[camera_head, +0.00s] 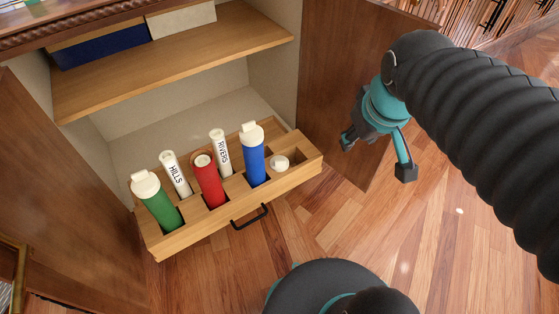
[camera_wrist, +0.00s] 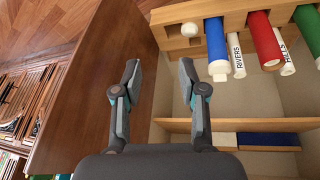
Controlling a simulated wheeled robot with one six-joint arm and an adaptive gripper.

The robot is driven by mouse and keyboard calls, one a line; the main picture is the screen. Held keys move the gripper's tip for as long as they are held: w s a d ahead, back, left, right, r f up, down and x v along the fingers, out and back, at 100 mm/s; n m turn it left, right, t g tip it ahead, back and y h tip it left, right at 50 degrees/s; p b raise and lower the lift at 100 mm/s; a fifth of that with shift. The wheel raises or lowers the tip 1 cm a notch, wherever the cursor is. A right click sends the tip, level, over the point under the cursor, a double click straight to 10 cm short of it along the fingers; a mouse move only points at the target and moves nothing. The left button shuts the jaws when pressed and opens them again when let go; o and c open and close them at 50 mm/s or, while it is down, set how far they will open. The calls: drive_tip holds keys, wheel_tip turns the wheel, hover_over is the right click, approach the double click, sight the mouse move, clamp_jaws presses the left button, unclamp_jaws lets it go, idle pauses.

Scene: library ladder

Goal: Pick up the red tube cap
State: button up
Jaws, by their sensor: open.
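The red tube (camera_head: 210,188) stands tilted in a slot of the wooden rack drawer (camera_head: 235,213). Its top shows a pale rim with a reddish middle and looks uncapped. A small round white cap (camera_head: 280,162) sits at the rack's right end, beside the blue tube; it also shows in the wrist view (camera_wrist: 190,30). I cannot tell for sure that it is the red tube's cap; no red cap shows. My gripper (camera_head: 377,157) is open and empty, right of the rack and apart from it. In the wrist view its fingers (camera_wrist: 158,78) are spread, with the cabinet door behind.
The blue tube (camera_head: 254,165) and green tube (camera_head: 160,205) have white caps. White tubes marked HILLS (camera_head: 177,177) and RIVERS (camera_head: 221,155) stand between them. An open cabinet door (camera_head: 345,90) rises right of the rack. A shelf (camera_head: 170,65) overhangs behind. The floor in front is clear.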

drive_tip(key=w+a+f+n+g+b, duration=0.1)
drive_tip(key=w+a+f+n, duration=0.25)
drive_tip(key=w, duration=0.25)
drive_tip(key=w+a+f+n+g+b, duration=0.1)
drive_tip(key=w+a+f+n, duration=0.1)
drive_tip(key=w+f+n, duration=0.3)
drive_tip(key=n+g+b, duration=0.3)
drive_tip(key=n, duration=0.5)
approach(282, 161)
wheel_tip(282, 161, down, 10)
drive_tip(key=shift+a+r+b, duration=0.15)
drive_tip(key=shift+b, duration=0.9)
clamp_jaws()
